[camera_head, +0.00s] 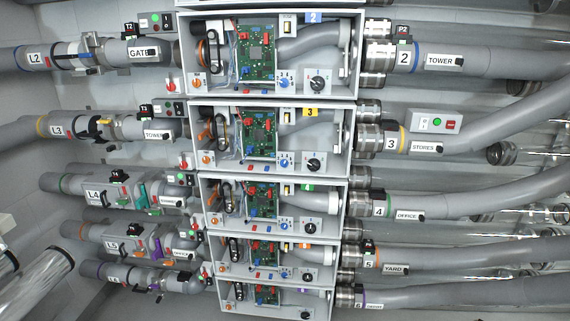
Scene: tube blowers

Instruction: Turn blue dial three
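The blue dial three (284,162) is a small round blue knob on the lower panel of the white-framed box with the yellow number 3 tag (309,112). It sits between an orange knob (207,160) on the left and a black knob (314,164) on the right. A light mark shows on its face, but its exact angle is too small to read. My gripper is not in view, and nothing covers the dial.
Similar boxes, each with a green circuit board, stand above and below, with blue dials two (284,82) and four (284,225) in line. Grey pipes run left and right, including STORES (480,130). A clear tube (42,278) lies at lower left.

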